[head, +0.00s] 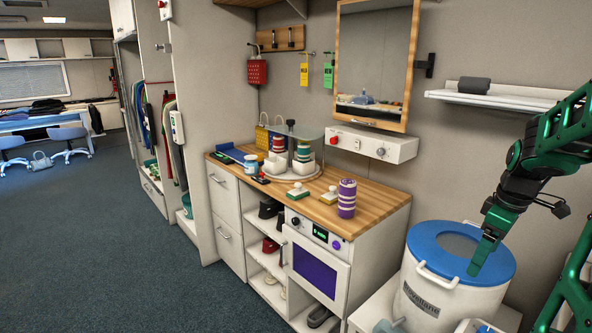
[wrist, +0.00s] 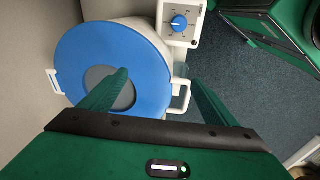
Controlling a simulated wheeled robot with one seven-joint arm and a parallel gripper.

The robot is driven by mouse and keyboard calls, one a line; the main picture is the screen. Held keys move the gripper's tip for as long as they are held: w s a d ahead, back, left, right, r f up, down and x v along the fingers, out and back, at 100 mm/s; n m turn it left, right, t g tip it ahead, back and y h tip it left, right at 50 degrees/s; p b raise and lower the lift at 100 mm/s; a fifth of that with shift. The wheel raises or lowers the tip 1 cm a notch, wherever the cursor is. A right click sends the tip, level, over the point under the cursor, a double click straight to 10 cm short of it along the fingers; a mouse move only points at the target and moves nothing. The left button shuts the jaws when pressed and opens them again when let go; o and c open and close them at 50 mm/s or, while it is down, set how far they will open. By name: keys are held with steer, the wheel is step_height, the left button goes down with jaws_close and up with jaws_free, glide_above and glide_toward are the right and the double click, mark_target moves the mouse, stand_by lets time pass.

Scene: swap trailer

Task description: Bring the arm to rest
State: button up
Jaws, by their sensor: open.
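My gripper (head: 480,262) hangs pointing down at the right of the head view, above or in front of the blue lid of a white drum (head: 424,290). In the wrist view my gripper (wrist: 160,85) has its two green fingers spread wide apart, with nothing between them. The drum's blue lid (wrist: 110,45) with a grey centre lies beyond the left finger. I cannot tell exactly how high the fingers are above the lid. My arm is bent, coming in from the right edge.
A white shelf (head: 500,97) and a mirror (head: 374,62) are on the wall. A blue dial box (wrist: 179,22) stands beside the drum.

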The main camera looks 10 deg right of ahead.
steer(key=s+a+m+y, duration=0.1)
steer(key=s+a+m, duration=0.4)
steer(key=a, duration=0.6)
steer(key=shift+s+f+m+g, duration=0.4)
steer(key=shift+s, duration=0.5)
steer(key=shift+o, duration=0.3)
steer(key=s+a+m+g, duration=0.1)
steer(key=s+a+m, duration=0.4)
steer(key=s+a, duration=0.1)
steer(key=shift+s+a, duration=0.25)
steer(key=shift+s, duration=0.6)
steer(key=o, duration=0.4)
steer(key=shift+s+a+f, duration=0.1)
steer(key=shift+s, duration=0.1)
